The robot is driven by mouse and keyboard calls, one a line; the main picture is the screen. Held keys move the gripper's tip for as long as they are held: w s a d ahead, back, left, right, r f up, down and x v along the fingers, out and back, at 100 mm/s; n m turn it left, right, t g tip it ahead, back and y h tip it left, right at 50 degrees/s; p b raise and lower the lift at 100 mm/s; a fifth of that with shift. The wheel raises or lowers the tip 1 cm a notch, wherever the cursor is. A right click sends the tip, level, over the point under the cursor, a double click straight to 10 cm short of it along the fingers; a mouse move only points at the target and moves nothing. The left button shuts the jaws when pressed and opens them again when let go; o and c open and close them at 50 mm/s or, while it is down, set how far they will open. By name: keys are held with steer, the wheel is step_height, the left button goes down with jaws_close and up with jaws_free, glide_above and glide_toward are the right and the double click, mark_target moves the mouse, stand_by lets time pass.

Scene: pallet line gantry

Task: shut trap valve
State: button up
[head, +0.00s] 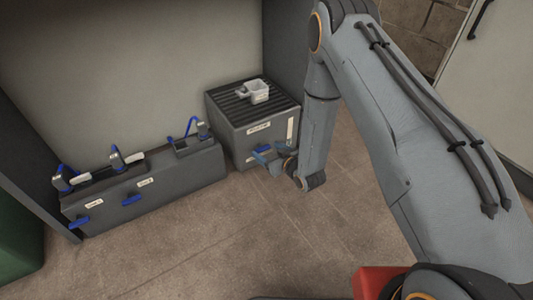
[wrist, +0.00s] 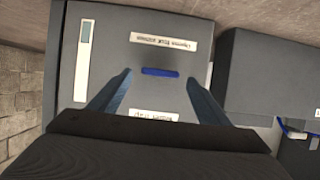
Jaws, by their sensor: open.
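The trap valve is a short blue handle (wrist: 160,71) on the front face of a grey box (wrist: 70,95); in the wrist view it lies crosswise. In the head view the blue handle (head: 262,149) is partly hidden by my gripper (head: 270,154). My gripper is open, and in the wrist view its two fingers (wrist: 157,77) stand to either side of the handle with nothing visible between them but the handle. I cannot tell whether the fingers touch the face.
The box (head: 235,150) has labels and a pale sight strip (head: 290,130); a white scoop-like cup (head: 256,92) stands on its ribbed top. A long dark bench (head: 165,205) with several blue handles stands to its left. The tiled floor (head: 240,245) in front is clear.

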steer(key=shift+w+a+f, duration=0.25)
steer(key=shift+w+a, duration=0.1)
steer(key=shift+w, duration=0.1)
steer(key=c, duration=1.1)
steer(key=shift+o, duration=0.2)
